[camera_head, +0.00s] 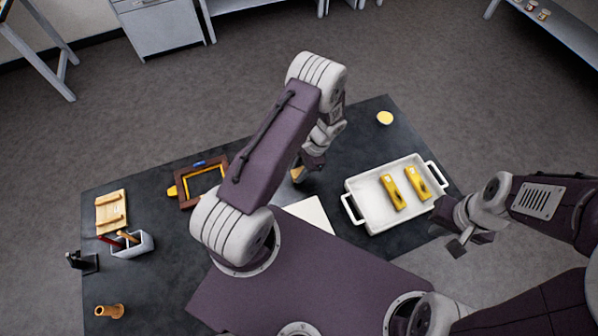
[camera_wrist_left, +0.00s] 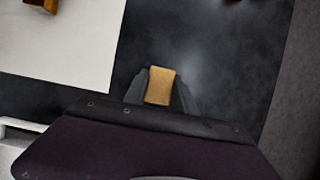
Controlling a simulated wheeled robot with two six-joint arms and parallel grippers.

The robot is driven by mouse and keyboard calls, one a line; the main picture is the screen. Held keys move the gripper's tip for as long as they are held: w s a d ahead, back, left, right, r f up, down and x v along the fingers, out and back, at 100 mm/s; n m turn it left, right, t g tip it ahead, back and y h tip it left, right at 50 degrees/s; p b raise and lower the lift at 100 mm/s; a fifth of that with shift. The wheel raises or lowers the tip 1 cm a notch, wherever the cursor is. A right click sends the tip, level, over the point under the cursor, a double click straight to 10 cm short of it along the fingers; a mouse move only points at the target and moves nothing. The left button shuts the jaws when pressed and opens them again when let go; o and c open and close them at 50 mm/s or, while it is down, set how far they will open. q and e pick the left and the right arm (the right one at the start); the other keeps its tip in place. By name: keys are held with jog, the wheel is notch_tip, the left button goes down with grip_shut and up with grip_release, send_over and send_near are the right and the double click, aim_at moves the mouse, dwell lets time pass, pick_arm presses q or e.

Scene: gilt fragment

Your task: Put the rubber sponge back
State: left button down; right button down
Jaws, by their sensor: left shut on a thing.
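The rubber sponge, a small tan block (camera_wrist_left: 160,86), is between the fingers of my left gripper (camera_wrist_left: 160,97) in the left wrist view. In the head view a tan bit of the sponge (camera_head: 297,173) shows below my left gripper (camera_head: 301,172), over the dark table between the frame and the white tray. The fingers are shut on it. How high it is above the table is hard to tell. My right gripper (camera_head: 458,246) hangs beside the tray's lower right side; whether its fingers are apart is unclear.
The white tray (camera_head: 357,193) holds two yellow objects (camera_head: 392,192). A pale sheet (camera_head: 308,212) lies in the middle, partly hidden by my body. A brown frame (camera_head: 184,190), wooden block (camera_head: 111,211), grey holder (camera_head: 133,246) and orange piece (camera_head: 110,311) are left. A yellow round thing (camera_head: 385,118) is at the back.

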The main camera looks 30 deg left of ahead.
pick_arm(q)
jog(key=shift+w+f, duration=0.1)
jog(key=shift+f, duration=0.8)
jog(key=c, duration=1)
grip_release()
jog(key=shift+r, duration=0.2)
jog(key=shift+w+r, duration=0.15)
jog(key=shift+r, duration=0.1)
jog(key=b+v, duration=0.1)
jog(key=v, duration=0.4)
jog(key=b+v, duration=0.2)
jog(key=v, duration=0.4)
jog(key=shift+d+r, duration=0.1)
jog(key=shift+r, duration=0.2)
